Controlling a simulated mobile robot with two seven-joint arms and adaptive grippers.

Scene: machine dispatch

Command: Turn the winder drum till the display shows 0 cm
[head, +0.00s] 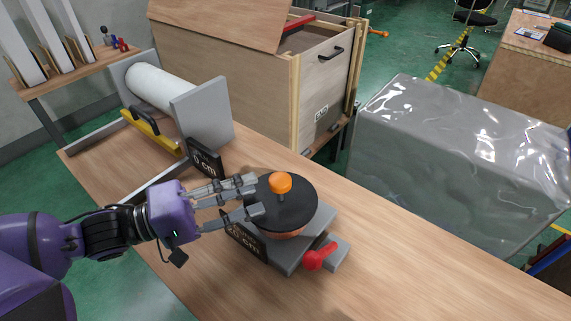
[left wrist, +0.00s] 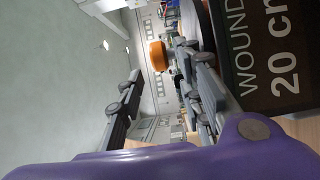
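The winder drum (head: 300,208) is a black disc on a grey base, with an orange knob (head: 280,182) standing up from its top. The knob also shows in the left wrist view (left wrist: 157,56). A dark display (head: 245,237) on the near left side of the winder reads "WOUND 20 cm" in the left wrist view (left wrist: 275,60). My left gripper (head: 252,196) is open, its two fingers apart at the drum's left edge. The knob is beyond the fingertips, not between them; I cannot tell whether the fingers touch the drum. My right gripper is out of view.
A second dark sign (head: 205,160), reading "0 cm", stands by a white roll (head: 160,88) in a grey frame. A wooden crate (head: 270,80) is behind. The table's right part is clear.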

